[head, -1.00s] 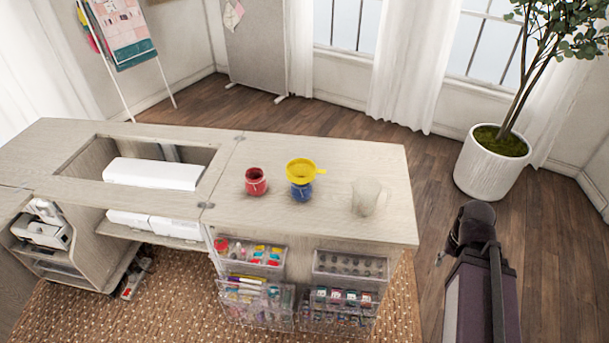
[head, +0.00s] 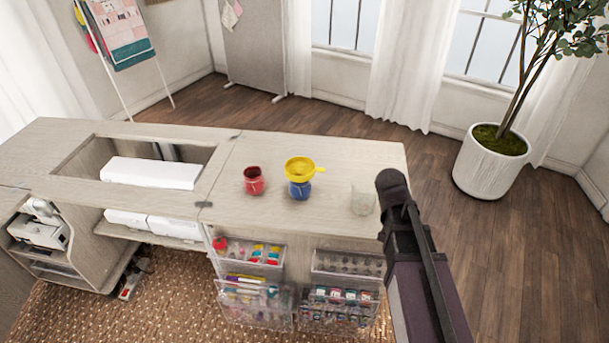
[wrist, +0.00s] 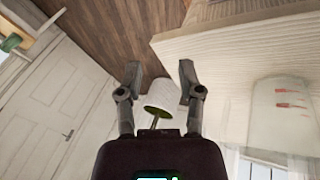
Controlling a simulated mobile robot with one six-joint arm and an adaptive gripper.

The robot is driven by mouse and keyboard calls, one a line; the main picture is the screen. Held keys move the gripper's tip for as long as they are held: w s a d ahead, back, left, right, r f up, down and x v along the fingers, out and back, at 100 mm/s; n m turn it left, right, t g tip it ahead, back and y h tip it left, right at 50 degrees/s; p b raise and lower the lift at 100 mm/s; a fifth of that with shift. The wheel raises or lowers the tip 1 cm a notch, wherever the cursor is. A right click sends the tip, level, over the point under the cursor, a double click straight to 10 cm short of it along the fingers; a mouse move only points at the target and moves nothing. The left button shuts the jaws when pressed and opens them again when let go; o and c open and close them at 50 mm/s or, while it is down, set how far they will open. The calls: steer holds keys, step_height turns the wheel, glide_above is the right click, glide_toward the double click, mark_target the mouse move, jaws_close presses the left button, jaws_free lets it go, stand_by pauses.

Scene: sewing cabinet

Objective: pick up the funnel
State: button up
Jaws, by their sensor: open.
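The yellow funnel (head: 299,169) sits on top of a blue jar (head: 299,189) on the cabinet top, its handle pointing right. In the wrist view my gripper (wrist: 158,72) is open with nothing between its fingers. That view shows the cabinet's edge and a pale see-through container at right, but not the funnel. In the head view my arm reaches up from the lower right to the cabinet's right edge, well to the right of the funnel. The gripper's fingers cannot be made out there.
A red jar (head: 254,181) stands left of the blue jar. A clear container (head: 362,200) stands to the right, close to my arm. The cabinet top (head: 330,147) is bare behind the jars. A potted tree (head: 490,165) stands on the floor at right.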

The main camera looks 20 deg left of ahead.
steer(key=w+a+r+m+t+h+b, duration=0.1)
steer(key=a+r+t, duration=0.1)
steer(key=a, duration=0.8)
steer(key=w+a+r+m+t+h, duration=0.1)
steer(key=a+t+h, duration=0.15)
steer(key=a, duration=0.65)
steer(key=s+a+r+m+t, duration=0.1)
steer(key=s+a+r+t, duration=0.1)
steer(key=a, duration=0.7)
steer(key=s+a+r+m+t, duration=0.1)
steer(key=s+a+r+t, duration=0.2)
steer(key=a, duration=0.7)
steer(key=shift+y+b, duration=0.35)
steer(key=shift+b, duration=0.05)
steer(key=shift+t, duration=0.25)
steer(key=b+x, duration=0.3)
steer(key=x, duration=0.5)
steer(key=shift+w, duration=0.25)
steer(key=shift+d+f, duration=0.1)
steer(key=shift+d, duration=0.05)
